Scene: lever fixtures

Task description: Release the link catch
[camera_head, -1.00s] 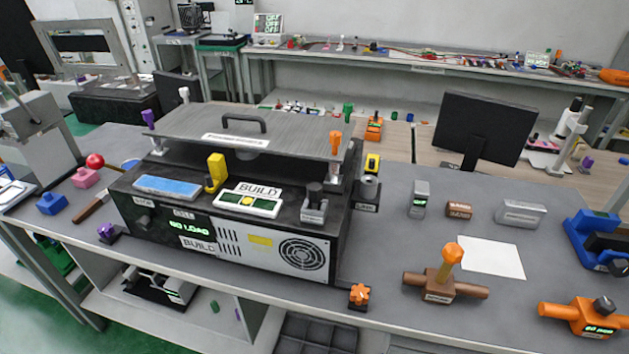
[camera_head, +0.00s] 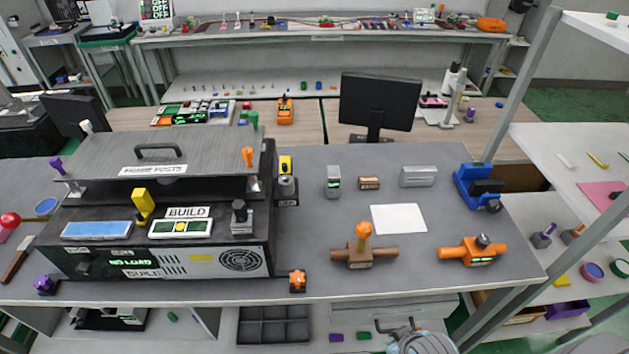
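Several lever fixtures stand on the grey bench; their labels are too small to tell which is the link catch. A dark machine (camera_head: 200,262) carries a yellow lever (camera_head: 143,206) and a grey clamp-like piece (camera_head: 242,220). A brown fixture (camera_head: 352,256) has an upright orange knob (camera_head: 363,236). An orange fixture (camera_head: 462,252) has a black knob and a green display. A grey part of what looks like my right arm, with a dark end (camera_head: 394,327), shows at the bottom edge, below the bench front and apart from every fixture. Its fingers are unclear. My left gripper is out of view.
An orange star knob (camera_head: 297,281) and a purple knob (camera_head: 44,284) sit at the machine's front corners. A white sheet (camera_head: 399,219) lies flat on the bench. A monitor (camera_head: 379,104) stands behind. A shelf post (camera_head: 510,130) rises at the right.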

